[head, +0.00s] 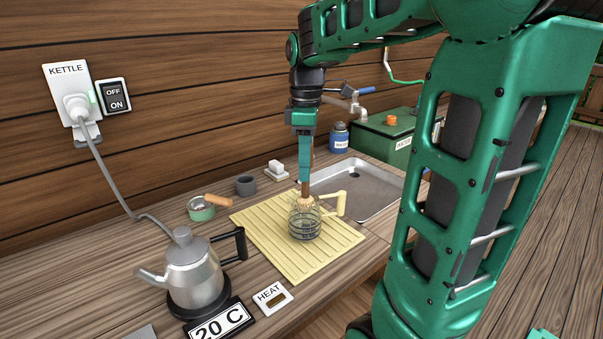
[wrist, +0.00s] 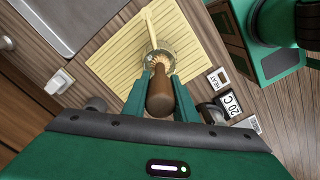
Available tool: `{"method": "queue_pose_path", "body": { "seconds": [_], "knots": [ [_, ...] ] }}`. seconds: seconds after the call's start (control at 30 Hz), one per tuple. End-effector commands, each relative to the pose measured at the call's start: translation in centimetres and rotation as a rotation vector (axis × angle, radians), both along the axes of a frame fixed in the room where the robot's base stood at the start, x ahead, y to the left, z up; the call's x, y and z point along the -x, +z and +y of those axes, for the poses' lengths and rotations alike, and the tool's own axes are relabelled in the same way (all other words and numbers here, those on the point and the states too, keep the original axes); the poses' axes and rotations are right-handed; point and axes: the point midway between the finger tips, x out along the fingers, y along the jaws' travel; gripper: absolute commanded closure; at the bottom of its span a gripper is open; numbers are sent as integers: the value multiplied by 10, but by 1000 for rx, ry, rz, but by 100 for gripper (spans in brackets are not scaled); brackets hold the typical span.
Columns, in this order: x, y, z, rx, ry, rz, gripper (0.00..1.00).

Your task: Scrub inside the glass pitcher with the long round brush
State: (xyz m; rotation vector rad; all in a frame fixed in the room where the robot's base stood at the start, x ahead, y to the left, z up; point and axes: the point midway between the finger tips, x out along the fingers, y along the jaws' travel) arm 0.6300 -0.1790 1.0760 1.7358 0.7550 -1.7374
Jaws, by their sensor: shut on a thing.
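The glass pitcher (head: 304,229), with dark bands and a cream handle (head: 334,203), stands upright on the yellow ribbed mat (head: 263,229). My gripper (head: 305,178) is above the pitcher, pointing down, shut on the brown handle of the round brush. The tan bristle head (head: 304,203) is at the pitcher's mouth; how deep it reaches is hard to tell. In the wrist view the brush handle (wrist: 161,92) lies between my fingers (wrist: 160,95), and the pitcher's rim (wrist: 157,57) shows beyond it. The fingers hide part of the brush.
A kettle (head: 194,274) stands on its base at the front left. A sink (head: 359,185) lies right of the mat. A small green pan (head: 201,209), a dark cup (head: 246,185) and a pale block (head: 276,169) sit behind the mat. A blue jar (head: 339,137) stands by the wall.

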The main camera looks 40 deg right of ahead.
Motion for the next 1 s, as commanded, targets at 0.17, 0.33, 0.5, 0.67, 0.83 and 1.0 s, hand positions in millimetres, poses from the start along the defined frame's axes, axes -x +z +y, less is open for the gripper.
{"method": "queue_pose_path", "body": {
  "seconds": [0.17, 0.33, 0.5, 0.67, 0.83, 1.0],
  "knots": [
    [-1, 12, 0, 1, -1, -1, 100],
    [-1, 24, 0, 1, -1, -1, 100],
    [-2, 35, -1, 1, -1, -1, 100],
    [-2, 44, -1, 0, 0, 0, 100],
    [-2, 47, -1, -1, 0, 1, 100],
    [-2, 47, 0, -1, 0, 1, 100]
  ]
}}
